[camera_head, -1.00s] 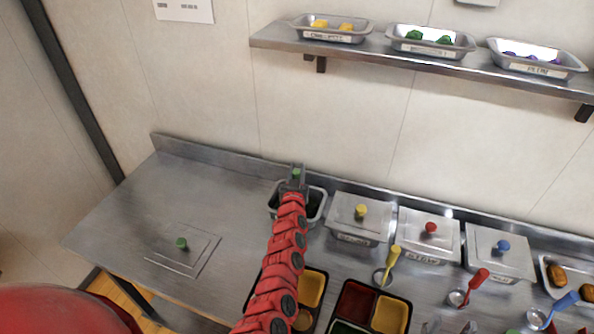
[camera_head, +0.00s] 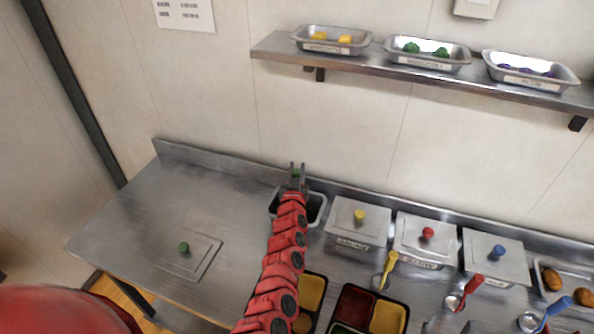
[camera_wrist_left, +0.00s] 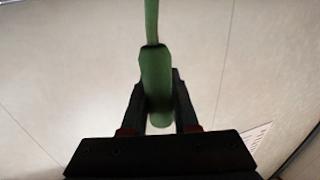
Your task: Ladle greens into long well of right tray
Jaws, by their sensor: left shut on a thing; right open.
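My left gripper (camera_head: 297,180) is over the open grey container (camera_head: 318,208) at the back of the counter. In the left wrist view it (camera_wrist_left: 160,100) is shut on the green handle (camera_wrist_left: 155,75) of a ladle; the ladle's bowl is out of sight. The greens cannot be made out; my arm covers part of the container. The right tray (camera_head: 345,309) shows a dark red well and a yellow well, its lower part cut off by the picture edge. The left tray (camera_head: 313,292) is partly hidden behind my left arm. My right gripper is not in view.
Lidded containers with a yellow knob (camera_head: 358,214), a red knob (camera_head: 428,232) and a blue knob (camera_head: 498,250) stand to the right. A green-knobbed lid (camera_head: 184,248) lies on the clear left counter.

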